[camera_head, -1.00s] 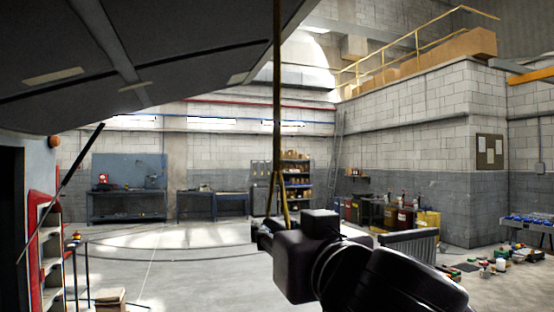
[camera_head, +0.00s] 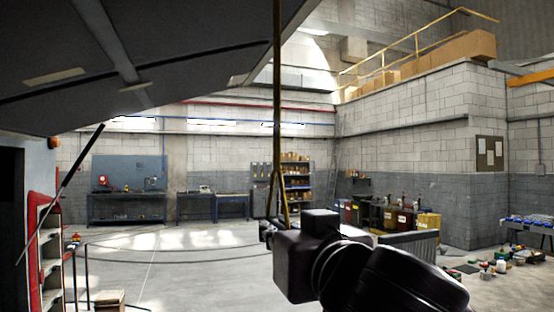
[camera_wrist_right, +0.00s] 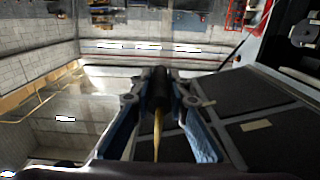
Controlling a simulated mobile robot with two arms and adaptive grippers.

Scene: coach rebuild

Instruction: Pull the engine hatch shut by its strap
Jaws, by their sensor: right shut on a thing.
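The engine hatch (camera_head: 150,50) is a dark panel standing raised and open across the upper left of the head view. Its strap (camera_head: 277,90) hangs straight down from the hatch and ends in a yellowish loop. My right gripper (camera_head: 265,231) is shut on the strap at its lower end, in the middle of the head view. In the right wrist view, the gripper's fingertips (camera_wrist_right: 160,82) are closed together, and the yellowish strap (camera_wrist_right: 157,140) shows between the fingers. The hatch's dark panelled inner side (camera_wrist_right: 250,95) also shows there. My left gripper is out of view.
A thin dark strut (camera_head: 65,185) slants down from the hatch at the left. A red-edged shelf rack (camera_head: 45,250) stands below it. Workbenches (camera_head: 125,208) line the back wall. Loose items (camera_head: 500,260) lie on the right floor. The middle floor is clear.

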